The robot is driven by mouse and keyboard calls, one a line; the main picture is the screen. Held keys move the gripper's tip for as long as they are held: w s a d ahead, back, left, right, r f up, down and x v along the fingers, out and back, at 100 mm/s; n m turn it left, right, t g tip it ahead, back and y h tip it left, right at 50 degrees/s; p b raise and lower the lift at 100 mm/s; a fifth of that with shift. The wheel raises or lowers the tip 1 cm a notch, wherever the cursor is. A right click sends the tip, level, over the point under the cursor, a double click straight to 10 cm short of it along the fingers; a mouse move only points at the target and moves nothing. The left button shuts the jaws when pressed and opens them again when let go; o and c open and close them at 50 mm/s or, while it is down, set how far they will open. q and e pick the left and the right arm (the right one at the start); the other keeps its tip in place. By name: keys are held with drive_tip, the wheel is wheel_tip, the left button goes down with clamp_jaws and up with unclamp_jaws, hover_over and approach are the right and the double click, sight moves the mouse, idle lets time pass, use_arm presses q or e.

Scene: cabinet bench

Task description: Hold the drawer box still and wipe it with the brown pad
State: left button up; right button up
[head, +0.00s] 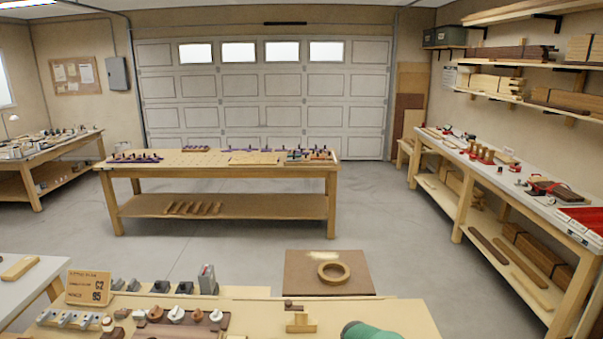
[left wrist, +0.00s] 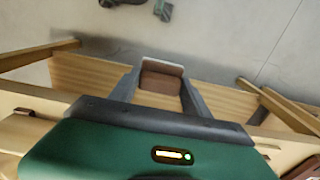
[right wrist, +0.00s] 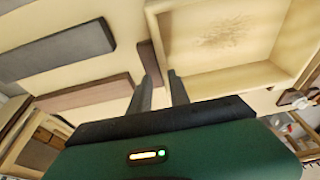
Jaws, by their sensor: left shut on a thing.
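In the left wrist view my left gripper (left wrist: 161,78) is shut on a brown pad (left wrist: 160,84) with a pale edge, held between its grey fingers. Pale wood lies behind and below the pad; contact with it is unclear. In the right wrist view the drawer box (right wrist: 230,72) is a pale, shallow, open wooden box with brownish dust marks inside. My right gripper (right wrist: 162,75) has its fingers a little apart, close beside the box's left wall. I see nothing held between them. The box is not seen in the head view.
In the head view several small tools and blocks crowd the near bench's left side, with a small sign (head: 88,288). A wooden ring (head: 333,273) lies on a brown board (head: 295,285) beyond.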

use_arm(q)
drive_tip(key=shift+w+f, duration=0.15)
use_arm(e)
drive_tip(key=shift+s+a+f+g, duration=0.15)
drive_tip(key=shift+s+f+g, duration=0.2)
drive_tip(key=shift+s, duration=0.1)
use_arm(q)
drive_tip(key=shift+w+f, duration=0.2)
drive_tip(key=shift+w, duration=0.2)
use_arm(e)
drive_tip(key=shift+w+r, duration=0.55)
drive_tip(key=shift+r, duration=0.25)
use_arm(q)
drive_tip(key=shift+s+a+r, duration=0.1)
drive_tip(key=shift+s+r, duration=0.1)
drive_tip(key=shift+s, duration=0.1)
drive_tip(key=shift+w, duration=0.1)
use_arm(e)
drive_tip(key=w+v, duration=0.1)
drive_tip(key=v, duration=0.5)
drive_tip(key=shift+d+r, duration=0.2)
drive_tip(key=shift+w, duration=0.1)
use_arm(q)
drive_tip(key=shift+r, duration=4)
use_arm(e)
drive_tip(key=shift+r, duration=0.1)
